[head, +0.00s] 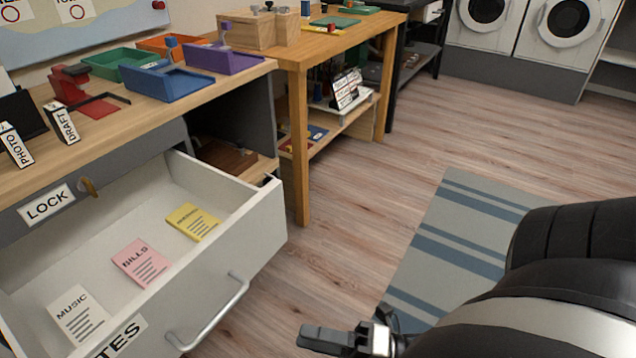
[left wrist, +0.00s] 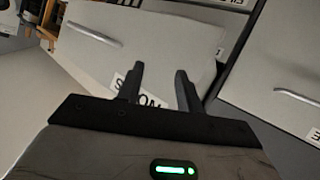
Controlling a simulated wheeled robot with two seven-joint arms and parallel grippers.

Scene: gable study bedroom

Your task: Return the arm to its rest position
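My right arm comes in at the lower right of the head view. Its gripper (head: 328,340) is low over the floor, right of the open drawer and apart from its handle; the view does not show clearly whether its fingers are parted. My left gripper (left wrist: 160,84) shows in the left wrist view with its two dark fingers apart and nothing between them. A pale drawer front with a partly hidden label is behind the fingers; I cannot tell whether they touch it. The left arm is not in the head view.
The open drawer (head: 262,222) holds a MUSIC card (head: 78,314), a pink BILLS card (head: 140,262) and a yellow card (head: 193,222). The desk (head: 20,165) above bears trays. A wooden table (head: 301,140) stands behind. Floor around the striped rug (head: 440,250) is clear.

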